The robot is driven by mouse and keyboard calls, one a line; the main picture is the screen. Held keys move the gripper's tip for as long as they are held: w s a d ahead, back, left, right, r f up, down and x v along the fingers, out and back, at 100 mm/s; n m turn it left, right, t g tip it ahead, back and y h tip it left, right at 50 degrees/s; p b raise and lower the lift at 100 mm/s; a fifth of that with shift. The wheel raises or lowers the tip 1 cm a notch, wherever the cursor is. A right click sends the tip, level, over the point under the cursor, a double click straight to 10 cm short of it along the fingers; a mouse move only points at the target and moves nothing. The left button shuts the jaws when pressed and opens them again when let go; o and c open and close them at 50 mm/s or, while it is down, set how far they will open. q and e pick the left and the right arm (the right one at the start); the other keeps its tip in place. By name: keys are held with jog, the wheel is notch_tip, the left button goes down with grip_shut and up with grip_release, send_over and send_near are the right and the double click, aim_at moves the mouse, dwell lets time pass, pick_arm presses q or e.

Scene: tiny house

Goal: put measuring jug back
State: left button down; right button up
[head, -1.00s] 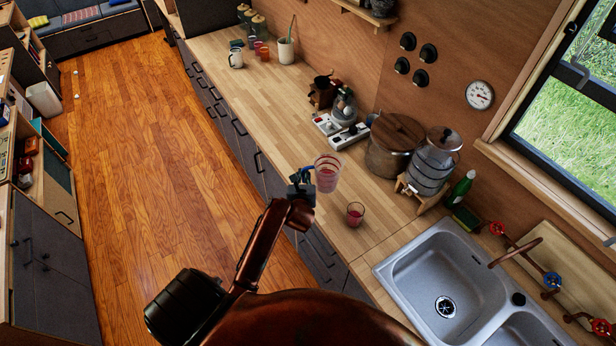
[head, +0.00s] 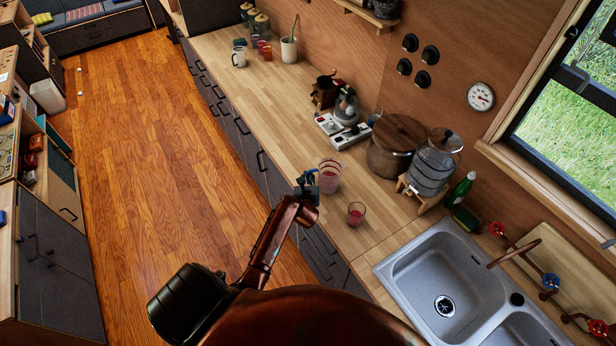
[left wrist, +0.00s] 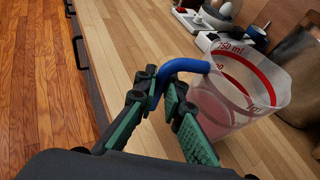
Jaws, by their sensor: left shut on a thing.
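The measuring jug (head: 329,180) is a clear cup with red markings and a blue handle, over the counter near its front edge. It looks pinkish low down. In the left wrist view the jug (left wrist: 238,88) stands nearly upright, to the right of the fingers. My left gripper (head: 307,184) is at its left side. The green-padded fingers (left wrist: 160,98) are shut on the blue handle (left wrist: 176,70). I cannot tell whether the jug's base touches the counter. My right gripper is not in view.
A small glass of red liquid (head: 356,213) stands close to the jug. Behind are a power strip (head: 345,134), a large pot (head: 396,146) and a glass dispenser (head: 431,166). The sink (head: 436,278) is at the right. The wooden counter (head: 268,108) is clear toward the mugs.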

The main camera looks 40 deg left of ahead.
pick_arm(q)
jog(key=c, duration=2.5)
grip_release()
jog(key=shift+f, duration=0.15)
jog(key=o, duration=0.5)
jog(key=shift+c, duration=0.2)
